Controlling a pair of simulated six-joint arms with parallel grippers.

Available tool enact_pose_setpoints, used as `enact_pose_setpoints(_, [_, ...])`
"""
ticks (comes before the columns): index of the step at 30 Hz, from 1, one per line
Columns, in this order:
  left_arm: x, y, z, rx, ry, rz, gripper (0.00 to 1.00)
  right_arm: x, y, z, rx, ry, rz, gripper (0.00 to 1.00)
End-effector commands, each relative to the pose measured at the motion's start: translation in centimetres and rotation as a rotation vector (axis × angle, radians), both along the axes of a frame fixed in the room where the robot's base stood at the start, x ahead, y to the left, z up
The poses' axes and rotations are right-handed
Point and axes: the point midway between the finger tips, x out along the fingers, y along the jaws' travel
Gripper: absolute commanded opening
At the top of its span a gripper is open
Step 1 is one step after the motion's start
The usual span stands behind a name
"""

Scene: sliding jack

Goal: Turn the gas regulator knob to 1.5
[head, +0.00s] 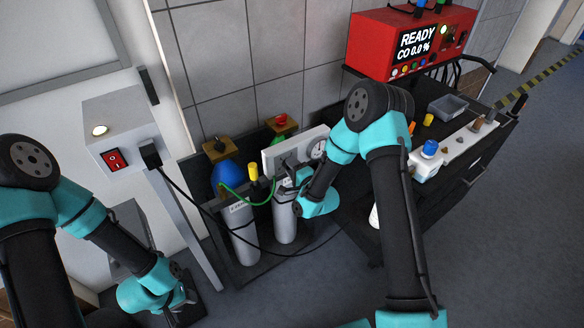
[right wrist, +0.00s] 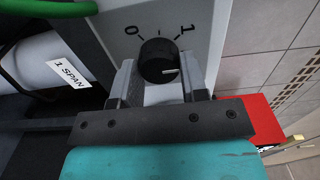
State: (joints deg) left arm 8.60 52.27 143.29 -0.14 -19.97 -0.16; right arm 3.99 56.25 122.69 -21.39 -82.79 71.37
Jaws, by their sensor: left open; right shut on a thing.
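The black regulator knob (right wrist: 157,55) sits on a grey panel (right wrist: 205,20) in the right wrist view. Its white mark points right, clockwise past the printed 1; a 0 is printed at upper left. My right gripper (right wrist: 158,78) is shut on the knob, one finger on each side. In the head view the grey panel (head: 275,155) stands above the cylinders, and my right gripper (head: 289,187) is in front of it, hiding the knob. My left gripper (head: 178,304) is open and empty at lower left, away from the panel.
Two grey cylinders (head: 243,235) stand below the panel. A green hose (head: 232,193) and a black cable (head: 190,195) run nearby. A red analyzer (head: 370,45) reads READY, CO 0.0 %. A white box (head: 110,115) with a red switch stands left. A black cart (head: 480,170) stands right.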

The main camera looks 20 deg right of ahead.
Motion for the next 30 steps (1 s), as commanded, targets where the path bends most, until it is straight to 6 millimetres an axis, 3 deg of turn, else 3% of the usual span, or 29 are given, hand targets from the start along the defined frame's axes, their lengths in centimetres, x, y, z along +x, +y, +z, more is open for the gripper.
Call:
enact_pose_setpoints(6, [0.0,0.0,0.0,0.000,0.000,0.000,0.43,0.0,0.0,0.0,-0.001,-0.001,-0.001,0.17])
enact_pose_setpoints(7, [0.0,0.0,0.0,0.000,0.000,0.000,0.43,0.0,0.0,0.0,-0.001,-0.001,-0.001,0.41])
enact_pose_setpoints(15, [0.0,0.0,0.0,0.000,0.000,0.000,0.43,0.0,0.0,0.0,-0.001,0.000,-0.001,0.66])
enact_pose_setpoints(24, [0.0,0.0,0.0,0.000,0.000,0.000,0.43,-0.2,0.0,0.0,-0.001,0.000,0.001,0.66])
enact_pose_setpoints(30, [0.0,0.0,0.0,0.000,0.000,0.000,0.43,-1.5,0.3,0.0,-0.001,0.002,0.014,0.66])
